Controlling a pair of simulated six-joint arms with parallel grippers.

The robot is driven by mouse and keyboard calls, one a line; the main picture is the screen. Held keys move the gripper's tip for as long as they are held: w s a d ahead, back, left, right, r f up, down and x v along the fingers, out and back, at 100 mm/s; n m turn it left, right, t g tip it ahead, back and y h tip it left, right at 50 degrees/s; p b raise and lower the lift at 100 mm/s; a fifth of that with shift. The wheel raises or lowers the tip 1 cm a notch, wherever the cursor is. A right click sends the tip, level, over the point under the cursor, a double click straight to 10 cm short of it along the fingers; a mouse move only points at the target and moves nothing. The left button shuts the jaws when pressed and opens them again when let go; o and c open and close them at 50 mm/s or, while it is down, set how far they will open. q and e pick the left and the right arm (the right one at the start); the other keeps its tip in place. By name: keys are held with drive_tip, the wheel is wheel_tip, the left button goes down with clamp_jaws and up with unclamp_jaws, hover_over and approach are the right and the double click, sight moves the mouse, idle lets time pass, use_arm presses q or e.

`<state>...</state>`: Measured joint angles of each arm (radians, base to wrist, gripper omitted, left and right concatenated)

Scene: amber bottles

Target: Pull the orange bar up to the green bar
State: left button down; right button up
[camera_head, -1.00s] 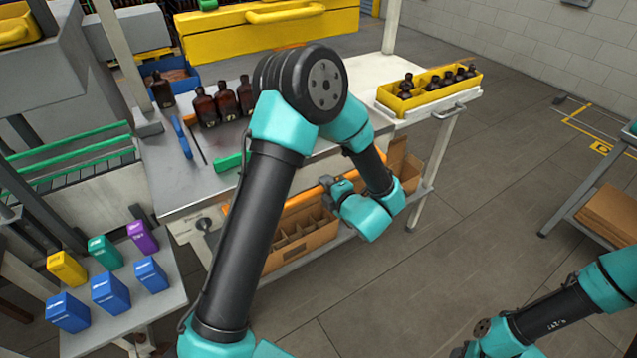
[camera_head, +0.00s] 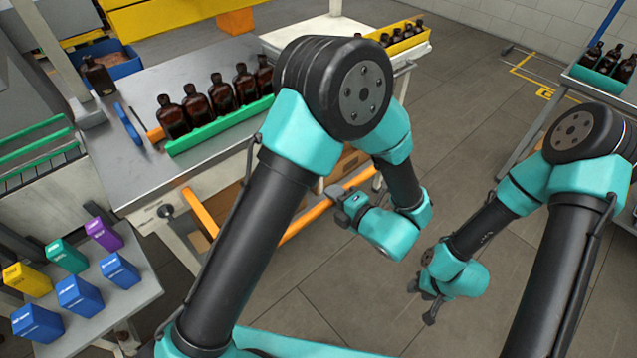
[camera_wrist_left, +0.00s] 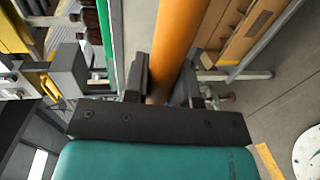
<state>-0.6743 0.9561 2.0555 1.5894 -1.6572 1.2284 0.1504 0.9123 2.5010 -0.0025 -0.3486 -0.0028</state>
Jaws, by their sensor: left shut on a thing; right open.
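The orange bar (camera_head: 310,214) hangs below the table's front edge, with an orange side arm (camera_head: 202,212) at its left. My left gripper (camera_head: 343,200) is shut on it; the wrist view shows the orange bar (camera_wrist_left: 171,48) between the fingers. The green bar (camera_head: 222,126) runs along the table's front edge, before a row of brown bottles (camera_head: 222,98). It is above and apart from the orange bar; the green bar (camera_wrist_left: 107,38) also shows left of it in the wrist view. My upper arm hides part of both bars. My right gripper (camera_head: 424,303) is open and empty over the floor.
A yellow crate of bottles (camera_head: 410,40) is at the back. Coloured boxes (camera_head: 77,296) stand at left. The floor between my arms is clear.

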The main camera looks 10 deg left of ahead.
use_arm(q)
drive_tip(key=shift+v, duration=1)
drive_tip(key=shift+f, duration=0.2)
drive_tip(key=c, duration=0.9)
unclamp_jaws()
drive_tip(key=shift+r, duration=0.15)
drive_tip(key=shift+r, duration=0.65)
drive_tip(key=o, duration=0.4)
wheel_tip(320, 180, up, 2)
drive_tip(key=shift+s+r, duration=0.1)
drive_tip(key=shift+r, duration=0.05)
drive_tip(key=s, duration=0.5)
drive_tip(key=s+d, duration=0.1)
drive_tip(key=s, duration=0.4)
drive_tip(key=s+r, duration=0.1)
drive_tip(key=s, duration=0.4)
drive_tip(key=shift+s+d, duration=0.2)
drive_tip(key=shift+s, duration=0.2)
drive_tip(key=c, duration=0.4)
